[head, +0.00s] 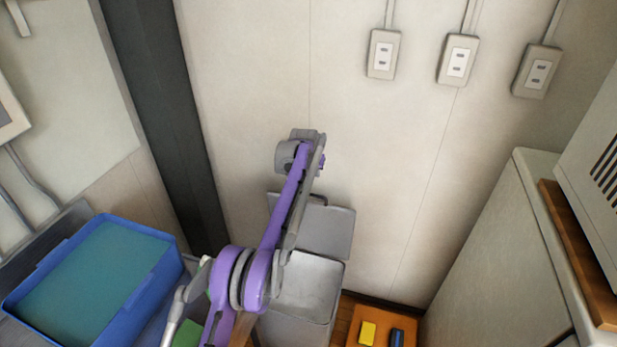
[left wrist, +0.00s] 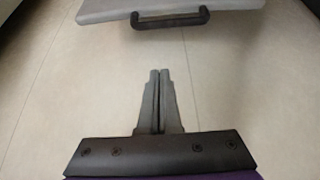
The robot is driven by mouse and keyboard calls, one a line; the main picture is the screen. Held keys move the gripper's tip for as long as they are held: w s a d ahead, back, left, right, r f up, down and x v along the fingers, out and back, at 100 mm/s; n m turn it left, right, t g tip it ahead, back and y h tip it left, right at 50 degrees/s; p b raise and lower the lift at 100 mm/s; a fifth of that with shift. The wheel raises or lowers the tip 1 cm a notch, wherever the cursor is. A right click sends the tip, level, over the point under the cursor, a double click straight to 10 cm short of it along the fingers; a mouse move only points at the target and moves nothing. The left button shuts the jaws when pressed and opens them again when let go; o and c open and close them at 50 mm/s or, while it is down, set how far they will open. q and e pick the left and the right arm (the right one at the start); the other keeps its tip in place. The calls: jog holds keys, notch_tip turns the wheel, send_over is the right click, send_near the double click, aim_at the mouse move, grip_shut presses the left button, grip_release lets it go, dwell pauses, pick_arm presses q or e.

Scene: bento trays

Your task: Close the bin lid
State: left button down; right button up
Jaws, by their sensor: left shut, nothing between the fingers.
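The grey bin (head: 302,287) stands against the wall at the lower middle of the head view. Its grey lid (head: 332,228) is open, tilted up at the wall behind the bin. My purple left arm covers the left part of both. My left gripper (left wrist: 158,78) is shut and empty; in the head view its fingers cannot be made out at the arm's far end. In the left wrist view a grey panel (left wrist: 160,8), seemingly the lid, has a dark handle (left wrist: 172,22) on its edge, ahead of and apart from the fingertips. My right gripper is not in view.
A blue crate (head: 85,325) stands at the left. A tall grey cabinet (head: 500,255) stands at the right. An orange tray (head: 375,313) with a yellow item (head: 367,333) and a dark blue item (head: 397,337) lies right of the bin. The wall above is clear below several outlets.

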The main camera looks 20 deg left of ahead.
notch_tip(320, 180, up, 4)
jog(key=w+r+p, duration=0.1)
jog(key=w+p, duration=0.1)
jog(key=p, duration=0.1)
pick_arm(q)
jog(key=f+b, duration=0.1)
jog(key=f, duration=0.2)
jog(key=w+f+b, duration=0.1)
jog(key=f, duration=0.2)
jog(key=w+f+b, duration=0.1)
jog(key=f, duration=0.2)
jog(key=shift+s, duration=0.15)
jog(key=shift+f+b, duration=0.15)
jog(key=shift+b, duration=0.2)
jog(key=shift+r, duration=0.2)
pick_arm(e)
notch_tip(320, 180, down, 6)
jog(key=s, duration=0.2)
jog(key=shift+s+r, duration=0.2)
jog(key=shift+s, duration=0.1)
pick_arm(q)
jog(key=shift+f, duration=0.15)
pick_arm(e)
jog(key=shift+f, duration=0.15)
